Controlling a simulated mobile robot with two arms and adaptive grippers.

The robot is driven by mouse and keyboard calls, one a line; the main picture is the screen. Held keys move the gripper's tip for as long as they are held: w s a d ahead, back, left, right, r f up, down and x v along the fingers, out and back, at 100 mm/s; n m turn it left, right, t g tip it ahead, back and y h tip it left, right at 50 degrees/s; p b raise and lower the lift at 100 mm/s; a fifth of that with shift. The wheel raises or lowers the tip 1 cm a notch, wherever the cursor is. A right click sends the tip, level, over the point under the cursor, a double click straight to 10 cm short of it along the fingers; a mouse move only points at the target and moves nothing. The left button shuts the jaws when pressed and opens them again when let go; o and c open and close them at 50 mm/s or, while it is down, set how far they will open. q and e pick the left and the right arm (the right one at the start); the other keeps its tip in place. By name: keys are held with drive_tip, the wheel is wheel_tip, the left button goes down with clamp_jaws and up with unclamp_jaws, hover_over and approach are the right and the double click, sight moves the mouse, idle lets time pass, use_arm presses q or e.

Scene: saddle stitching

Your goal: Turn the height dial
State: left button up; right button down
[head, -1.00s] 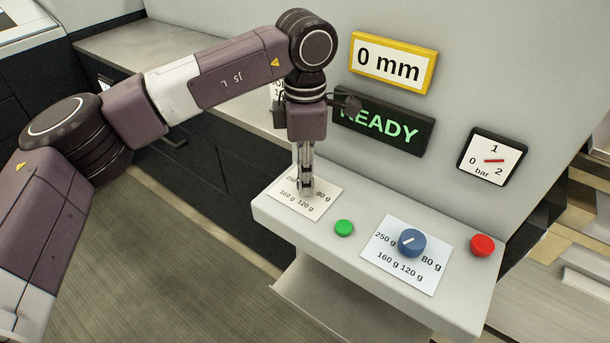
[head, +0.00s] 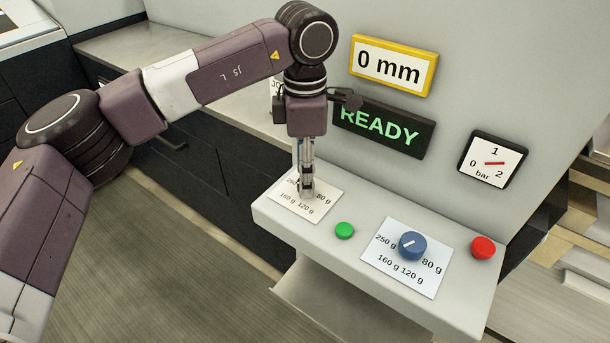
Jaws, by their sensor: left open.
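My left gripper (head: 307,190) points down over the left dial card (head: 322,205) on the control panel, its fingertips at the middle of the card. It is open, though the gap between its fingers is hard to see. Any dial under the fingertips is hidden by them. A blue dial (head: 412,246) with a white pointer line sits on the right card (head: 377,257), marked 80 g, 120 g, 160 g and 250 g. The yellow-framed display (head: 392,66) reads 0 mm. My right gripper is not in view.
A green button (head: 344,231) stands between the two cards, and a red button (head: 482,247) is at the right. A READY sign (head: 383,130) and a pressure gauge (head: 492,160) are on the wall behind. The panel (head: 461,300) has a free front edge.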

use_arm(q)
wheel_tip(320, 180, up, 11)
idle(0.3)
drive_tip(key=shift+f, duration=0.15)
